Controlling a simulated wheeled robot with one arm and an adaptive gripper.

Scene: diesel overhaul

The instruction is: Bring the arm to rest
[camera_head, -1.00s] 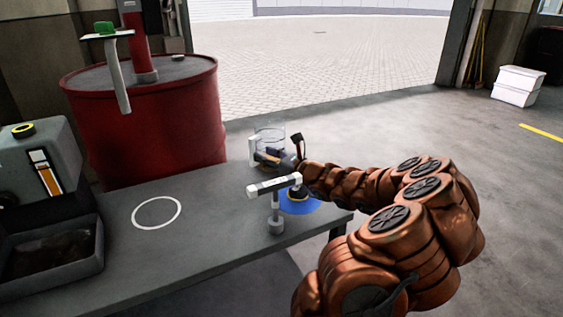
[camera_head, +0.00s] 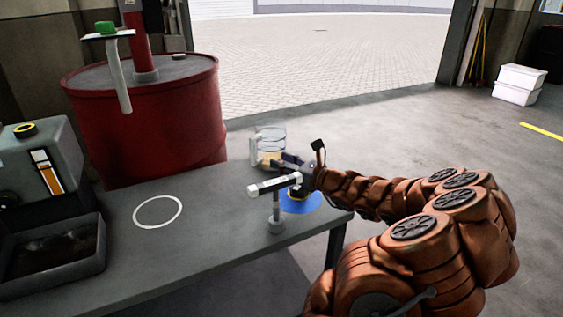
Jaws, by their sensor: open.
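My gripper (camera_head: 288,163) is at the far right end of the grey bench, above the blue disc and close to a clear jug. My copper-coloured arm reaches in from the lower right, over the bench's right edge. The jaws are open, and I see nothing held between them. The clear jug (camera_head: 271,141) stands behind the gripper, with its pale handle on the left and some amber content low inside; its lower part is partly hidden. Whether the fingers touch the jug I cannot tell.
A white-topped T-shaped stand (camera_head: 274,205) rises just in front of the gripper. A blue disc (camera_head: 318,202) lies under it, with a dark and yellow item on it. A white ring (camera_head: 158,211) marks clear bench. A red drum (camera_head: 150,120) stands behind. Open floor lies right.

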